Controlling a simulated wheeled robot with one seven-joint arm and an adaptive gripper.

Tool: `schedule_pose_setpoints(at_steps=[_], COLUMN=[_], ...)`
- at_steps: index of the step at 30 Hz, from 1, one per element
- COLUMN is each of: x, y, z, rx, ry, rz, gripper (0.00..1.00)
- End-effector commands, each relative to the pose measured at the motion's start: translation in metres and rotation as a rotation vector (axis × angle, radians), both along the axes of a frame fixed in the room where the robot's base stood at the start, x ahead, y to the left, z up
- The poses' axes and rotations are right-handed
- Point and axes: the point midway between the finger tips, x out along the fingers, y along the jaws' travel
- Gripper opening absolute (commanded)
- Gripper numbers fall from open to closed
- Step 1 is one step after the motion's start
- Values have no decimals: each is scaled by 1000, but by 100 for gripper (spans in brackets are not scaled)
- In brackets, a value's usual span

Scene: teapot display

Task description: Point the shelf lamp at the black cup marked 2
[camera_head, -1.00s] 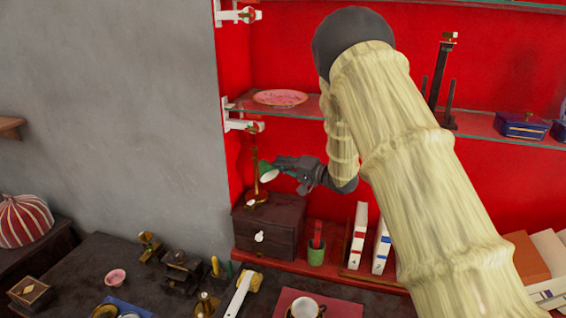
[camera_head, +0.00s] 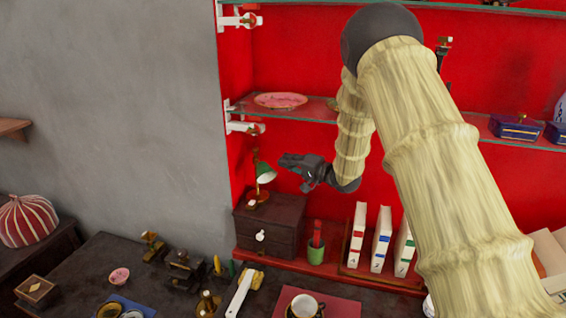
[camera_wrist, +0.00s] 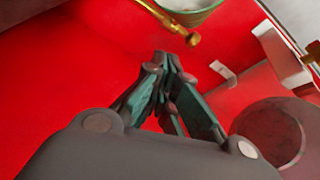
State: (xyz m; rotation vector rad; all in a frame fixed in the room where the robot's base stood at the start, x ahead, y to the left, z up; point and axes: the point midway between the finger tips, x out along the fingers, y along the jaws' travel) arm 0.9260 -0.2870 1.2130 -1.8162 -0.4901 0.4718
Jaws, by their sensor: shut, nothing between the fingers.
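The shelf lamp (camera_head: 265,172), with a green shade and brass stem, stands on the dark drawer box at the left end of the red shelf. In the wrist view its green shade (camera_wrist: 192,12) is cut off at the top edge, beside a brass rod. My gripper (camera_head: 282,160) is shut and empty, just up and right of the shade in the head view. Its fingertips (camera_wrist: 168,62) appear apart from the lamp in the wrist view. A cup with a pale inside (camera_head: 304,307) sits at the bottom edge on a red mat; no mark is readable.
The dark drawer box (camera_head: 268,225) has a white knob. A glass shelf (camera_head: 310,110) with a pink plate (camera_head: 281,100) is above the lamp. A green pot (camera_head: 316,255) and several white books (camera_head: 381,240) stand to the right. Small objects crowd the dark table.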

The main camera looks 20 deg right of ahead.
Motion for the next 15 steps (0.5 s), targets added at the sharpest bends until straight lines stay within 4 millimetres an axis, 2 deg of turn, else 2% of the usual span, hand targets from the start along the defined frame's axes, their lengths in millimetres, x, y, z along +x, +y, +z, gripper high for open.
schedule_pose_setpoints(at_steps=[3,15], x=[3,-41], y=[-12,-43], z=[2,2], rx=[1,2], ry=[2,2], rz=[-2,-2], gripper=[0,0])
